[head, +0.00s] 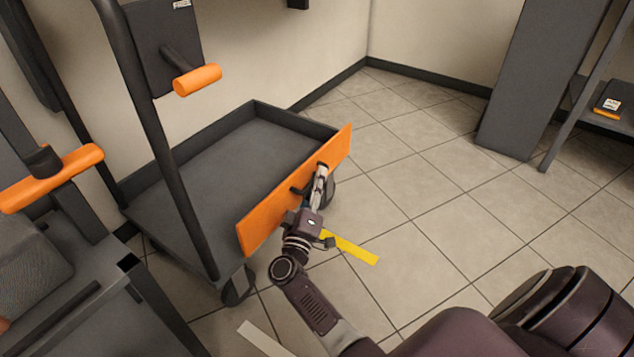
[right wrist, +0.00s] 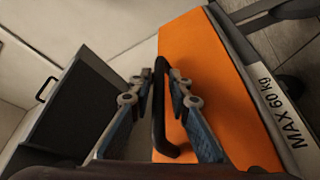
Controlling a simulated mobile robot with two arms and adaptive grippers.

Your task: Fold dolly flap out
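The dolly (head: 255,104) stands by the wall with a dark, walled platform. Its orange flap (head: 262,222) stands up along the near right side, leaning slightly. In the right wrist view the flap (right wrist: 207,60) fills the middle, with a dark bar handle (right wrist: 159,100) on its face. My right gripper (head: 323,172) is at the flap's handle. In the right wrist view its two fingers (right wrist: 161,82) stand on either side of the handle, with narrow gaps showing on both sides, so it is open around the handle. My left gripper is not in view.
A yellow floor strip (head: 350,248) lies beside the dolly. A dark cart with an orange grip (head: 52,178) stands at the left. A grey panel (head: 535,75) and a shelf are at the upper right. The tiled floor (head: 430,190) right of the dolly is clear.

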